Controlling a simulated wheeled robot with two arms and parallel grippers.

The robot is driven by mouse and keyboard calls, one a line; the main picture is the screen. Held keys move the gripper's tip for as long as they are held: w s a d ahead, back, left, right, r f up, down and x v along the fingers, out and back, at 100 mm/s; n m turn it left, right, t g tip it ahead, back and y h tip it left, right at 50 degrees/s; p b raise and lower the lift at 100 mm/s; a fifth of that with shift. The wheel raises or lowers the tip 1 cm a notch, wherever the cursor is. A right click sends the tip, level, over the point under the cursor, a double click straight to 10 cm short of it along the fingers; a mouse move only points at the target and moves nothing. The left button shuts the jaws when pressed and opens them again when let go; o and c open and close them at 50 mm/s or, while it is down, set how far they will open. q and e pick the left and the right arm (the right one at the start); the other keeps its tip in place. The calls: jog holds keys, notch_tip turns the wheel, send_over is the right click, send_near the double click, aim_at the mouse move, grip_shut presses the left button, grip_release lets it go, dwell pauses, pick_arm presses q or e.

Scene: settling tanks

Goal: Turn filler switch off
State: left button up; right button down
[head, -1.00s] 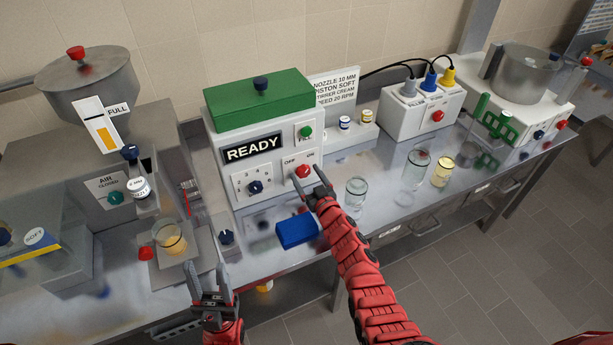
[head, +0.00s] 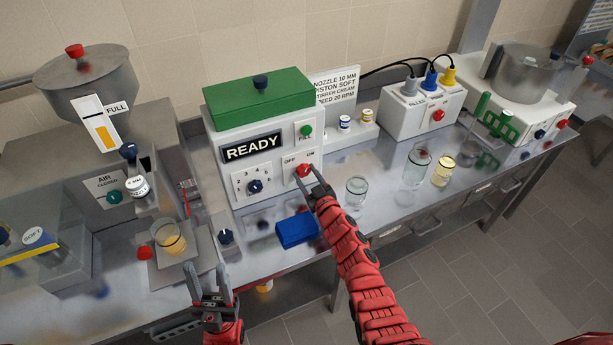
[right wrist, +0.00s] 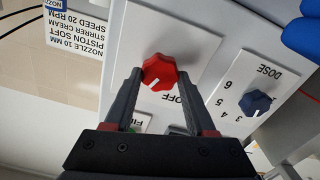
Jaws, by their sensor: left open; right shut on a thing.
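The filler switch is a red knob (head: 303,170) on the front of the white filler machine (head: 222,150), between the OFF and ON labels. The machine's display reads READY (head: 252,148). My left gripper (head: 207,272) is open and empty, low over the bench's front edge.
A blue dose knob (head: 255,187) is left of the switch, and a green fill button (head: 306,131) is above it. A blue block (head: 297,231) and a glass jar (head: 356,191) stand near my right arm. A filled jar (head: 171,240) is near my left gripper.

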jog(key=n+b, duration=0.1)
jog(key=n, duration=0.1)
jog(key=shift+a+f+n, duration=0.1)
jog(key=shift+f+n, duration=0.05)
jog(key=shift+n, duration=0.25)
jog(key=n+b, duration=0.1)
jog(key=n, duration=0.2)
jog(key=shift+a+f+n+b, duration=0.1)
jog(key=shift+n+b, duration=0.25)
jog(key=shift+n, duration=0.05)
jog(key=n+b, duration=0.2)
jog(key=n, duration=0.3)
jog(key=shift+b, duration=0.3)
jog(key=shift+n, duration=0.3)
jog(key=shift+c, duration=1.1)
grip_release()
jog(key=shift+s, duration=0.1)
